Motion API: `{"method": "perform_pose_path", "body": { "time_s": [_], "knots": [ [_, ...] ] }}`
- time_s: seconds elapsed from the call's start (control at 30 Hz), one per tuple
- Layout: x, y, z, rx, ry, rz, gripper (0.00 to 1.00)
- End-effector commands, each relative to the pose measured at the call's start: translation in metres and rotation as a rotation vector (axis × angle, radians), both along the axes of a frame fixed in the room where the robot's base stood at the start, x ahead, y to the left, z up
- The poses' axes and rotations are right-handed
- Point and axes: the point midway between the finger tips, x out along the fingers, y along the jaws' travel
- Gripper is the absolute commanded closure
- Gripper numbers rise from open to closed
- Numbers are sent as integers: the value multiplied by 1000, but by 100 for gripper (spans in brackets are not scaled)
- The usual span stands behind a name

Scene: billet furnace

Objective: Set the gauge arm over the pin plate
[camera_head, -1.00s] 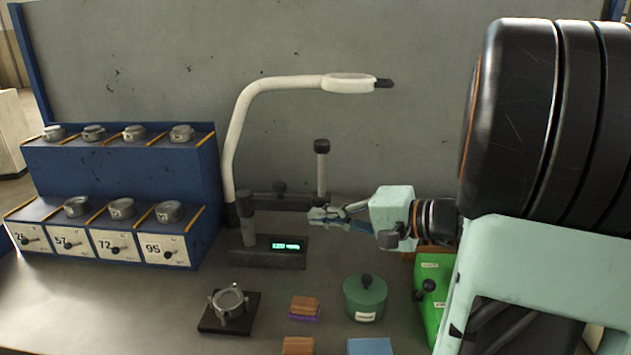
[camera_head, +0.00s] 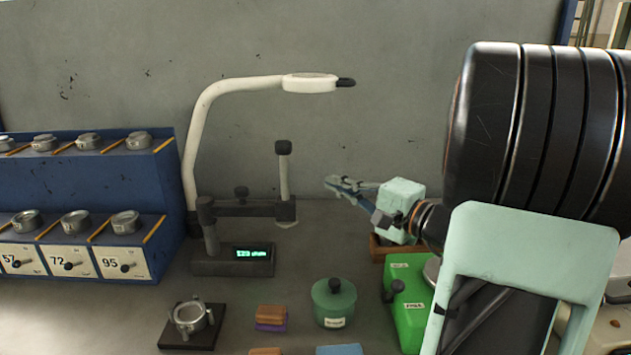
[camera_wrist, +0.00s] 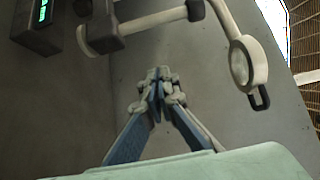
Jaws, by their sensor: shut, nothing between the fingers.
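The gauge has a dark base (camera_head: 215,264) with a green display. Its dark gauge arm (camera_head: 245,209) reaches right from the column to a pale upright rod with a black knob. The arm's end is over bare table, behind and right of the dark square plate (camera_head: 176,341), which I take as the pin plate. A grey metal ring piece (camera_head: 188,316) sits on that plate. My gripper (camera_head: 328,184) is shut and empty, right of the gauge rod and apart from it. In the wrist view, my fingertips (camera_wrist: 159,76) meet; part of the gauge shows above left.
A white magnifier lamp (camera_head: 309,83) arches above the gauge. A blue rack (camera_head: 170,190) with grey rings stands left. A green lidded pot (camera_head: 334,302), brown-and-purple blocks (camera_head: 270,318) and a green box (camera_head: 405,320) occupy the front. Bare table lies between gauge and plate.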

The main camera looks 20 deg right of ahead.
Motion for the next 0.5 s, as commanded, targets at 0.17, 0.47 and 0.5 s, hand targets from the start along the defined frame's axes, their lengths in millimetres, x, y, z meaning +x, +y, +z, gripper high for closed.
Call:
{"method": "perform_pose_path", "body": {
  "time_s": [0.17,0.47,0.5],
  "knots": [
    [27,12,1,0,0,4,100],
    [88,36,0,1,0,5,100],
    [85,39,1,1,0,1,100]
  ]
}}
